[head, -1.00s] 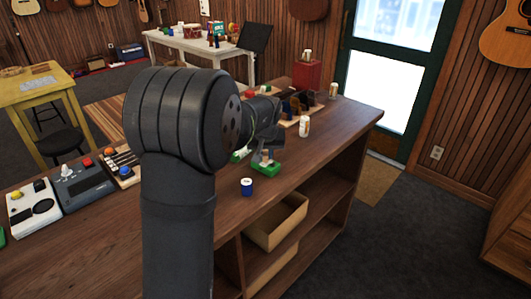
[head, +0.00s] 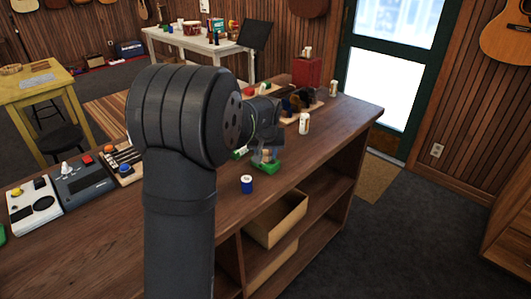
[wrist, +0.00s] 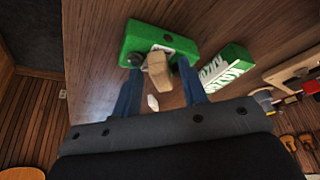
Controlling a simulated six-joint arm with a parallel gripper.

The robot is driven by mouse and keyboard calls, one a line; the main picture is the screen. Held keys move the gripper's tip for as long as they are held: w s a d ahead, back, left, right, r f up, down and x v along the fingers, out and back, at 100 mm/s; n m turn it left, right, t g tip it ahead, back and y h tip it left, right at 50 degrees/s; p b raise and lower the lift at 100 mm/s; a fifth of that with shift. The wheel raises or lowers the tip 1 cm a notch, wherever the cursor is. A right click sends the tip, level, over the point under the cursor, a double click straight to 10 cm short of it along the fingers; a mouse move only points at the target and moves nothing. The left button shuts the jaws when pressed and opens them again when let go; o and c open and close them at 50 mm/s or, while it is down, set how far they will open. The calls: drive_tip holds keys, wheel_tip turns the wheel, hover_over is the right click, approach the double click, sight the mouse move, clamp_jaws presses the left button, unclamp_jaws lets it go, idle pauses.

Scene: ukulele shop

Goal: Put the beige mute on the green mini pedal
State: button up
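The green mini pedal (wrist: 148,37) lies on the wooden counter, and it also shows in the head view (head: 266,168). The beige mute (wrist: 158,72) is at the pedal's top face in the wrist view and looks to be resting on it. It shows small above the pedal in the head view (head: 267,154). My gripper (wrist: 159,82) has its two blue fingers apart, one on each side of the mute, with gaps visible between fingers and mute. Exact contact between mute and pedal is hard to tell.
A green and white box (wrist: 230,66) lies close beside the pedal. A blue cup-like item (head: 247,184) stands near the counter's front edge. A white bottle (head: 304,123) and a rack of dark items (head: 296,103) stand farther back. Larger pedals (head: 80,178) sit at the left.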

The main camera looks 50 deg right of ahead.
drive_tip(key=shift+r, duration=0.45)
drive_tip(key=v, duration=1.2)
drive_tip(key=shift+r, duration=0.1)
drive_tip(key=x, duration=1.2)
drive_tip(key=shift+f, duration=0.65)
drive_tip(key=shift+r, duration=0.45)
